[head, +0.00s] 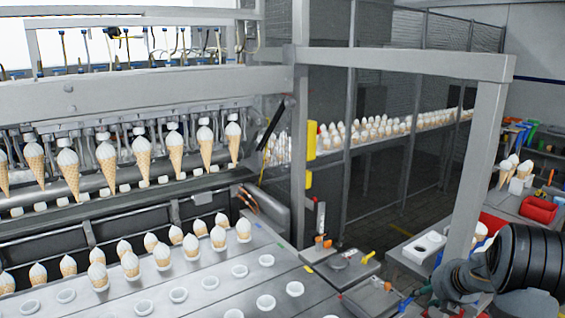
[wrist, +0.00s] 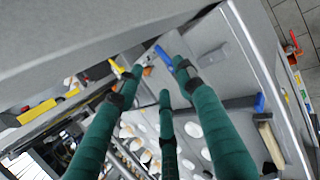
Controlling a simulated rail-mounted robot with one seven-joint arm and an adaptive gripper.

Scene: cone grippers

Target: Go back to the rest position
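In the wrist view my gripper (wrist: 158,78) shows long dark green fingers with black bands. The fingertips stand apart with clear gaps between them, and no object is held there. Behind the fingers are a grey surface and pale round shapes, partly hidden by the fingers. In the head view my dark arm is at the lower right edge, and I cannot make out the fingers clearly there. Ice cream cones (head: 130,264) stand in rows on a metal conveyor (head: 215,305) at the lower left. More cones (head: 142,155) hang along the machine above it.
A grey frame post (head: 475,185) stands close to my arm. A white holder (head: 425,243) is on a bench left of the arm. A red bin (head: 538,209) and a few cones (head: 506,172) are at the right. A mesh fence (head: 385,150) closes off the back.

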